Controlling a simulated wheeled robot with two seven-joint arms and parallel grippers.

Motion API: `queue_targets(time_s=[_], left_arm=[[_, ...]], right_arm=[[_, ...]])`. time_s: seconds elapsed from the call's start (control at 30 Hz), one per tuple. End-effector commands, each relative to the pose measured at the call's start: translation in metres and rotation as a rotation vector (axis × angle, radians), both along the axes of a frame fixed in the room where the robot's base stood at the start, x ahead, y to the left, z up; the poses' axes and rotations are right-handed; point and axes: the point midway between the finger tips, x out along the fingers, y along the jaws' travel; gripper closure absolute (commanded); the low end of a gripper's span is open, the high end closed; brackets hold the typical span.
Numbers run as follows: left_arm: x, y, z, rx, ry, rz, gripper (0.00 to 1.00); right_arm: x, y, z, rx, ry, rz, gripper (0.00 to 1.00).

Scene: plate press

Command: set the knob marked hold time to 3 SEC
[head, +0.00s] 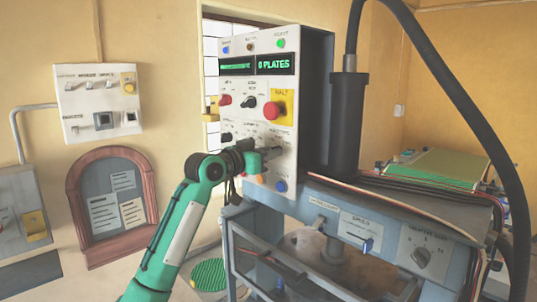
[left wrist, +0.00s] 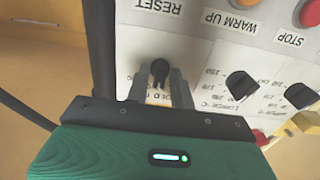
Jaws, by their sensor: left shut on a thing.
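The white control panel (head: 262,88) stands in the middle of the head view. My left gripper (head: 270,154) is at its lower part, covering the knob there. In the left wrist view the panel appears upside down, and a small black knob (left wrist: 159,70) sits between the two fingers of my left gripper (left wrist: 158,88), which are shut on it. The lettering beside this knob is partly hidden by the fingers, so its full name and setting cannot be read. My right gripper is not in view.
Two other black knobs (left wrist: 241,84) (left wrist: 300,95) sit beside the held one. A red knob (head: 271,109) on yellow marked HALT is above my gripper. The display (head: 275,65) reads 0 PLATES. The press frame (head: 350,205) and a thick black hose (head: 455,85) are at right.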

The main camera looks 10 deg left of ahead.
Motion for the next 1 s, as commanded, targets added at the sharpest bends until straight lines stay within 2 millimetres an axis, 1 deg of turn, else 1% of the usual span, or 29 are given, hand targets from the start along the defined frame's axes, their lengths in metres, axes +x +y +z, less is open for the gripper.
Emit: queue_targets(time_s=[0.07, 0.1, 0.13, 0.43, 0.57, 0.67, 0.8, 1.0], left_arm=[[0.000, 0.000, -0.001, 0.001, 0.003, 0.000, 0.99], [0.000, 0.000, -0.001, 0.001, 0.003, 0.000, 0.73], [0.000, 0.000, -0.001, 0.001, 0.003, 0.000, 0.67], [-0.001, 0.001, -0.001, -0.001, 0.001, 0.000, 0.66], [-0.009, 0.007, -0.003, -0.001, -0.002, 0.001, 0.66], [-0.023, 0.017, -0.005, 0.002, -0.002, 0.003, 0.66], [-0.051, 0.035, -0.006, 0.002, -0.002, 0.002, 0.66], [-0.087, 0.059, -0.005, 0.002, -0.001, 0.003, 0.66]], right_arm=[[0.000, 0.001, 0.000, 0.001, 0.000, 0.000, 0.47], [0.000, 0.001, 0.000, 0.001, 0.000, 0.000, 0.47], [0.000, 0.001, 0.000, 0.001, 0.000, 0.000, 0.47], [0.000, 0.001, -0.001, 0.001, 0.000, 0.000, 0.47], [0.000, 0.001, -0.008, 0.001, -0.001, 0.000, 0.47], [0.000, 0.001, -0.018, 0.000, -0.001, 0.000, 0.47], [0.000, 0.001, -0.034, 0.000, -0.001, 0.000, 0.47], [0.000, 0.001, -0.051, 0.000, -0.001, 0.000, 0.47]])
